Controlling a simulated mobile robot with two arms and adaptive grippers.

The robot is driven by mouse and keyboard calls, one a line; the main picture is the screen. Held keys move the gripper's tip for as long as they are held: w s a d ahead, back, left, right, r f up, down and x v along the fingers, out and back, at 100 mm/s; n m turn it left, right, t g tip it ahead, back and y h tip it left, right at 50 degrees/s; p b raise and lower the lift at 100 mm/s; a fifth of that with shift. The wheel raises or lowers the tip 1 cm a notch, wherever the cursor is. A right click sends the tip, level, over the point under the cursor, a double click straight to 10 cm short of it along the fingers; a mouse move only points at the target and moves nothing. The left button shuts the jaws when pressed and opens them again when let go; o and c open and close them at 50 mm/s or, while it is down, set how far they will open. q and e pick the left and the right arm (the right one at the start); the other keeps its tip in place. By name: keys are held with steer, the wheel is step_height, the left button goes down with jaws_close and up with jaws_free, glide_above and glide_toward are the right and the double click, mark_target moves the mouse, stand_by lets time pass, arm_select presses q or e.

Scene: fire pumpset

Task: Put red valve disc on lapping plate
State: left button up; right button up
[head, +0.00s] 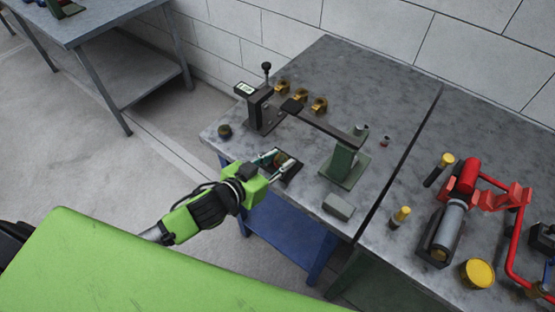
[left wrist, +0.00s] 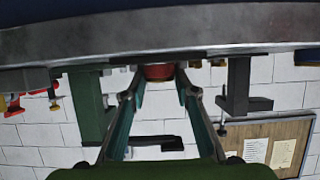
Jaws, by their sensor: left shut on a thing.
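My left gripper (head: 276,158) reaches over the front edge of the grey workbench and is shut on the red valve disc. In the left wrist view, which is upside down, the red disc (left wrist: 159,72) sits between the fingertips of the left gripper (left wrist: 160,88). The dark square lapping plate (head: 292,173) lies on the bench under the fingertips. The disc is at or just over the plate; I cannot tell whether they touch. The fingers partly hide the disc and plate in the head view. My right gripper is not in view.
A black stand with a display (head: 262,110) and a green stand (head: 344,165) flank the plate, with a dark bar between them. Brass parts (head: 301,98) stand behind. A grey block (head: 338,206) and a dark round piece (head: 225,131) lie near the front edge.

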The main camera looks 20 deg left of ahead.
arm_select(q)
steer(key=o, duration=1.2)
steer(key=shift+f, duration=0.1)
steer(key=shift+o, duration=0.2)
steer(key=shift+s+a, duration=0.1)
steer(key=shift+s, duration=0.25)
steer(key=b+v, duration=0.1)
steer(key=v, duration=1)
steer(key=shift+r, duration=0.35)
steer(key=shift+a, duration=0.15)
